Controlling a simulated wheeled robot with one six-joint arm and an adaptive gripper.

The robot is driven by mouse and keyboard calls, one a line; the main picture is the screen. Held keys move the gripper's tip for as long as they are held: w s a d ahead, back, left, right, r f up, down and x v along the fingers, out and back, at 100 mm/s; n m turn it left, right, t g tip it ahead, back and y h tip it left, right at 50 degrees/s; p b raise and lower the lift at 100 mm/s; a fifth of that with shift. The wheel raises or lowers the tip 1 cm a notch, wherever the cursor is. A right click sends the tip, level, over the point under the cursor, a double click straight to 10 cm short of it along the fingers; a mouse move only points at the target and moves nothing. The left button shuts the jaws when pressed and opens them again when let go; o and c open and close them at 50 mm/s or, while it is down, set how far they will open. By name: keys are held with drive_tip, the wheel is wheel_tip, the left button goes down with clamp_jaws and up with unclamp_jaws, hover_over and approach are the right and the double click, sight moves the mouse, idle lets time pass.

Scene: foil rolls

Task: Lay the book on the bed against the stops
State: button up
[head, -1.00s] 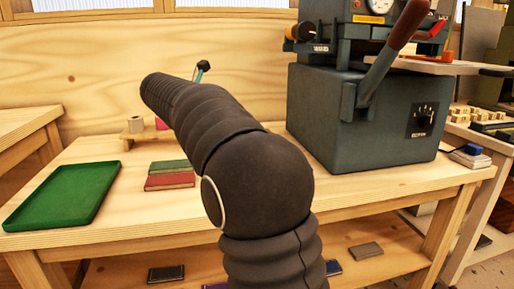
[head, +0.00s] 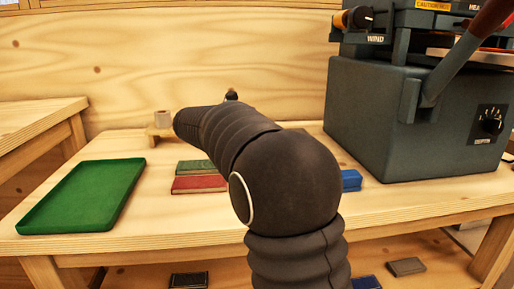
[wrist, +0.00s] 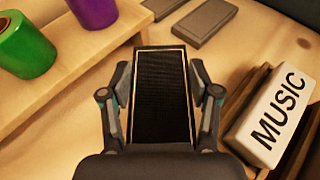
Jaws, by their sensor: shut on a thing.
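My gripper (wrist: 160,100) is shut on a black book (wrist: 161,90) with a thin gold border, held between its two fingers in the wrist view. In the head view my arm hides the book, and only a small dark part of the gripper shows past the arm's end. The teal-grey press (head: 415,120) stands on the bench at the right, apart from my gripper. A pale plate (head: 470,54), perhaps its bed, is partly hidden by the lever and cut off by the frame edge. I cannot make out the stops.
A green tray (head: 85,195) lies at the bench's left. A red book (head: 199,184), a green book (head: 197,167) and a blue block (head: 351,180) are near my arm. The wrist view shows a green roll (wrist: 25,45), a purple roll (wrist: 94,12) and a MUSIC block (wrist: 272,118).

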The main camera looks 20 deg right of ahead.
wheel_tip(320, 180, down, 3)
drive_tip(key=shift+d+r, duration=0.1)
drive_tip(key=shift+w+d, duration=0.2)
drive_tip(key=shift+d, duration=0.25)
drive_tip(key=x, duration=0.3)
drive_tip(key=shift+w+d+r+b, duration=0.1)
drive_tip(key=shift+b, duration=0.25)
drive_tip(key=shift+c, duration=0.5)
drive_tip(key=shift+f, duration=0.3)
drive_tip(key=o, duration=1)
